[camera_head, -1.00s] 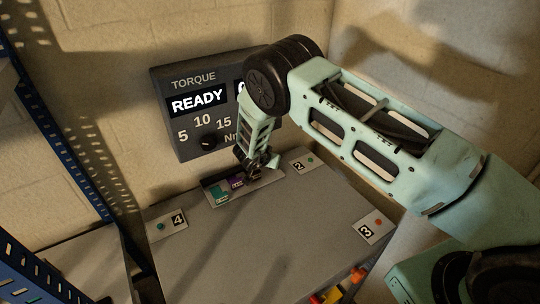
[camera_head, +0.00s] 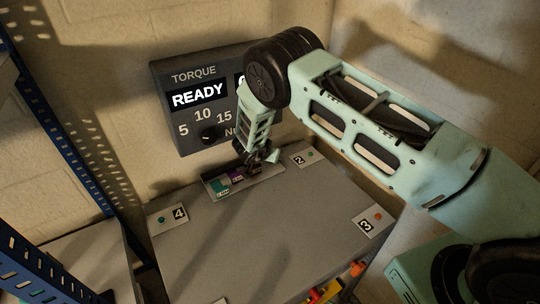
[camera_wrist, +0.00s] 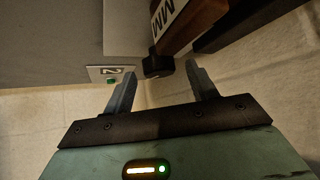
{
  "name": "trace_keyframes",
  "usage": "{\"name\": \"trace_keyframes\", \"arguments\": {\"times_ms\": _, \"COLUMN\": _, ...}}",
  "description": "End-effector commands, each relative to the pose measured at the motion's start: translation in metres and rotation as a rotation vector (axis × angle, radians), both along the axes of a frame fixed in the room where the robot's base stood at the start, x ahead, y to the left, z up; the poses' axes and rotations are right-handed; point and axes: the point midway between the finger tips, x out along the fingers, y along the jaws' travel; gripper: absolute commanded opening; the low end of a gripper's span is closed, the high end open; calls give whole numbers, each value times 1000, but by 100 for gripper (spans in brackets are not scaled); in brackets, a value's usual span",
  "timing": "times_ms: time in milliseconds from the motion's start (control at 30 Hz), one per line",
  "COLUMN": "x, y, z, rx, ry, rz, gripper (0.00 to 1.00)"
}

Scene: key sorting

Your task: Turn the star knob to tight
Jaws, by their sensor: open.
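A dark grey torque panel (camera_head: 190,118) on the wall reads READY, with a round black knob (camera_head: 208,136) below its 5, 10, 15 scale. My gripper (camera_head: 257,166) is low over the back of the grey table, in front of the panel's right part. In the wrist view my gripper (camera_wrist: 161,68) is open, its two fingers apart. A small black piece (camera_wrist: 157,66) at the end of a brown labelled block (camera_wrist: 187,20) shows between and beyond the fingertips. I cannot tell whether it is the star knob, or whether a finger touches it.
A grey tray (camera_head: 213,195) at the table's back holds a teal block (camera_head: 220,187) and a purple block (camera_head: 237,177). Number plates 2 (camera_head: 302,157), 3 (camera_head: 373,219) and 4 (camera_head: 169,217) lie around the table. A blue rack (camera_head: 85,150) stands at left. The table's middle is clear.

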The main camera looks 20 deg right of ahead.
Motion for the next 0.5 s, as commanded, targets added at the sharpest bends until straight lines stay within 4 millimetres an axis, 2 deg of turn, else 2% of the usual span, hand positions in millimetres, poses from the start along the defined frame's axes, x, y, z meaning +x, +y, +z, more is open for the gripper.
{"name": "trace_keyframes", "arguments": {"times_ms": 300, "x": -27, "y": 26, "z": 31, "rx": 3, "ry": 0, "rz": 3, "gripper": 57}}
{"name": "trace_keyframes", "arguments": {"times_ms": 500, "x": -63, "y": 60, "z": 28, "rx": 1, "ry": 0, "rz": 5, "gripper": 57}}
